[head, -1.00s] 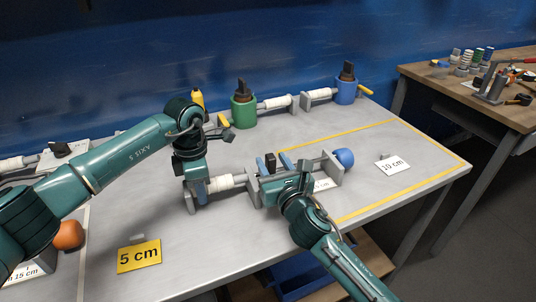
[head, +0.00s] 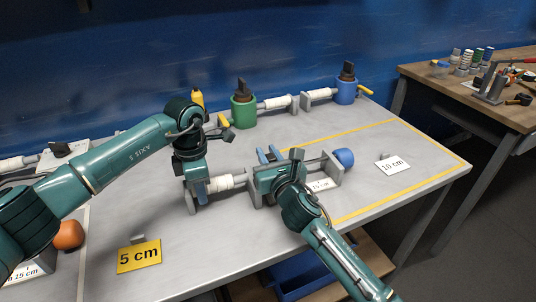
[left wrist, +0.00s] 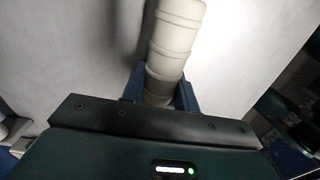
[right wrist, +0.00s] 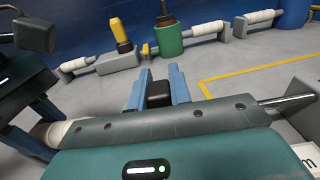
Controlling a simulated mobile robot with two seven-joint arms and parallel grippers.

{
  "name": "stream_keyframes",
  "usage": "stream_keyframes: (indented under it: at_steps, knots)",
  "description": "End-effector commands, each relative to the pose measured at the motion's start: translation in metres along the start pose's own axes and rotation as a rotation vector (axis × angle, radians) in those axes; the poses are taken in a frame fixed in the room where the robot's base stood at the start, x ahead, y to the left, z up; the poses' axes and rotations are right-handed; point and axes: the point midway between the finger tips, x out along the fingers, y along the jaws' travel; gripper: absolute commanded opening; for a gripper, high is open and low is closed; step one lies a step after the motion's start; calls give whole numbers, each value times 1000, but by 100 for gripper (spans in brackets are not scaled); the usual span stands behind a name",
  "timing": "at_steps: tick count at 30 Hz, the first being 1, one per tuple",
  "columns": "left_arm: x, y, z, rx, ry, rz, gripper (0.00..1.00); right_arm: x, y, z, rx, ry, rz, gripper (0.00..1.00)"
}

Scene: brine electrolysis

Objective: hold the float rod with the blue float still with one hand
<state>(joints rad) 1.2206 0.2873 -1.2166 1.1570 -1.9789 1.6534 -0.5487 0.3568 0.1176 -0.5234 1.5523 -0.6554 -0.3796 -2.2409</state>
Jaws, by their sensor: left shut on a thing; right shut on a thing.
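The blue float (head: 343,158) sits at the right end of a metal rod (head: 312,163), which runs through grey upright supports. A white ribbed sleeve (head: 226,182) is at the rod's left part. My left gripper (head: 200,190) is shut on the white sleeve; the left wrist view shows the sleeve (left wrist: 172,50) between its blue fingers. My right gripper (head: 268,156) is over the middle of the assembly. In the right wrist view its two blue fingers are shut on a small black block (right wrist: 159,92). My right gripper hides part of the rod.
Behind stand a green cylinder (head: 243,113) and a blue cylinder (head: 346,92) with similar white-sleeved rods. A "10 cm" card (head: 393,165) lies right, inside a yellow outline with free room.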

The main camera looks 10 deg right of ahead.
Motion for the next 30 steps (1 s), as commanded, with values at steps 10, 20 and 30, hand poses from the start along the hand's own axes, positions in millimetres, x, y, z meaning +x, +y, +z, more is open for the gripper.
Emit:
stream_keyframes:
  at_steps: [10, 20, 30]
  knots:
    - [0, 0, 0, -1, 0, 1, 0, 0, 0, 0, 0, 0, 0, 0]
    - [0, 0, 0, -1, 0, 1, 0, 0, -32, 0, -9, -1, -2, 0]
    - [0, 0, -1, -1, 1, 0, 0, 0, -72, -1, -2, 2, -4, 0]
